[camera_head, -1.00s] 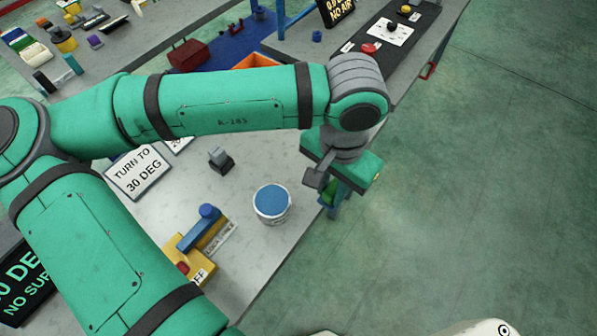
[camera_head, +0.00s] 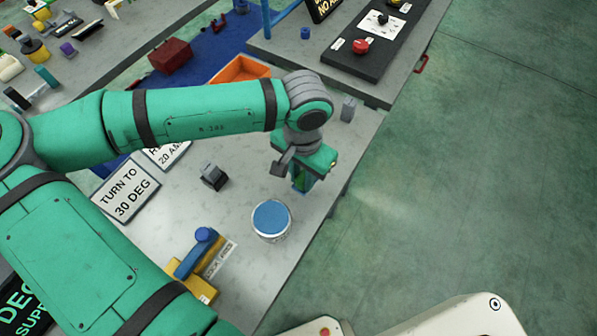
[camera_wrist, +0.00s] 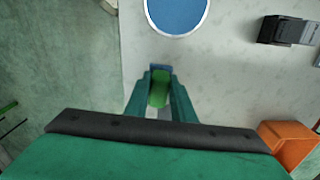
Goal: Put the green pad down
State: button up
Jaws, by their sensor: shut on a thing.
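My gripper (camera_head: 302,184) is above the grey worktop near its right edge, beside a white tub with a blue top (camera_head: 271,218). In the wrist view my gripper's fingers (camera_wrist: 160,88) are shut on the green pad (camera_wrist: 160,92), which shows between them with a blue part at the tips. In the head view the pad is mostly hidden by my gripper. The blue-topped tub also shows at the top of the wrist view (camera_wrist: 177,12). I cannot tell whether the pad touches the worktop.
A small dark block (camera_head: 214,176), a yellow fixture with a blue lever (camera_head: 193,262) and a "TURN TO 30 DEG" sign (camera_head: 127,191) stand on the worktop. An orange bin (camera_head: 240,69) is further back. The worktop around my gripper is mostly clear; its edge is close on the right.

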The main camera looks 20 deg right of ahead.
aim_at(300, 182)
jog(key=shift+w+f, duration=0.3)
jog(key=shift+f, duration=0.05)
jog(key=f, duration=0.1)
jog(key=w+f, duration=0.1)
jog(key=f, duration=0.1)
jog(key=shift+w+a, duration=0.1)
jog(key=shift+f, duration=0.15)
jog(key=shift+s, duration=0.35)
jog(key=shift+f, duration=0.25)
jog(key=o, duration=0.9)
jog(key=shift+o, duration=0.2)
jog(key=shift+w, duration=0.1)
jog(key=r, duration=1.1)
jog(key=shift+s+d, duration=0.2)
jog(key=shift+d, duration=0.15)
